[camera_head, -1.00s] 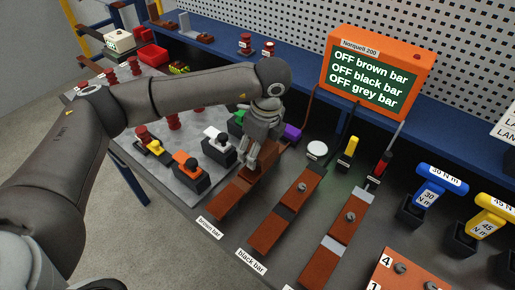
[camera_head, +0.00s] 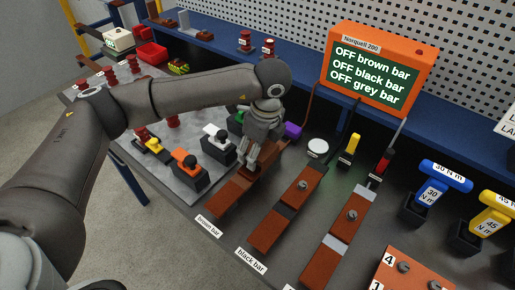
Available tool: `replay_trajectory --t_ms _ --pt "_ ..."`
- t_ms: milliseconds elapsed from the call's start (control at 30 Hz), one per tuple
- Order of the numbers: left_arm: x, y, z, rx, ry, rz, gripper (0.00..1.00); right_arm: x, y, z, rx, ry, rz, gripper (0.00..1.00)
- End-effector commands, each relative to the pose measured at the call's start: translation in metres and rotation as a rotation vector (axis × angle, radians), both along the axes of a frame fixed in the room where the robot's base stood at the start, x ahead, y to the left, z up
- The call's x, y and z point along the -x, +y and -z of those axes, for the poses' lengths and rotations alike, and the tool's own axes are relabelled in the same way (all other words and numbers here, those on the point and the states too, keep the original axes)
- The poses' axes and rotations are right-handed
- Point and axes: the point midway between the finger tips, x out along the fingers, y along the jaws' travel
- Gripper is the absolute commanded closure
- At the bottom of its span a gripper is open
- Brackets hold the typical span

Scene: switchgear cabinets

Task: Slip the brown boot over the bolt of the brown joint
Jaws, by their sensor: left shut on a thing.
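The brown bar (camera_head: 232,197) is a copper-coloured strip on the grey bench, with its label (camera_head: 209,226) at the near end. My left gripper (camera_head: 253,163) points down over the far part of this bar, at about the place of its joint. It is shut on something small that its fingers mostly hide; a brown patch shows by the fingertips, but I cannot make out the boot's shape. The bolt of the brown joint is hidden behind the gripper, so I cannot tell whether the boot is around it or above it. My right gripper is not in view.
The black bar (camera_head: 270,233) and another bar (camera_head: 323,262), both with bolts standing up, lie to the right. Coloured-handled tools (camera_head: 187,168) stand close on the left. A purple piece (camera_head: 292,131) is just behind the gripper. An orange screen (camera_head: 376,70) reads OFF for all bars.

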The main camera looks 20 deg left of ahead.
Motion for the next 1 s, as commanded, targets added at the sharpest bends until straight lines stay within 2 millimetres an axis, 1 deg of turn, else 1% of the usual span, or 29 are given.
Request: replay_trajectory --t_ms 367,400,567,867,1000 --pt "-0.0001 -0.0001 0.0107 0.0 0.0 0.0 0.62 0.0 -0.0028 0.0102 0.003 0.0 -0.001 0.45" --pt "-0.0002 -0.0001 0.0089 0.0 -0.001 0.0 0.34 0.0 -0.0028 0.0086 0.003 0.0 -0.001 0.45" --pt "0.0 0.0 0.009 0.0 0.0 0.0 0.14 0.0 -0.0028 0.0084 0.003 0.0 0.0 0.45" --pt "0.0 0.0 0.009 0.0 0.0 0.0 0.14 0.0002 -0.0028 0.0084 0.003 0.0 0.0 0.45" --pt "-0.0002 -0.0012 0.0018 0.001 -0.002 0.0 0.14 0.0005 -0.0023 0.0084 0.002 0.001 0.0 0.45"
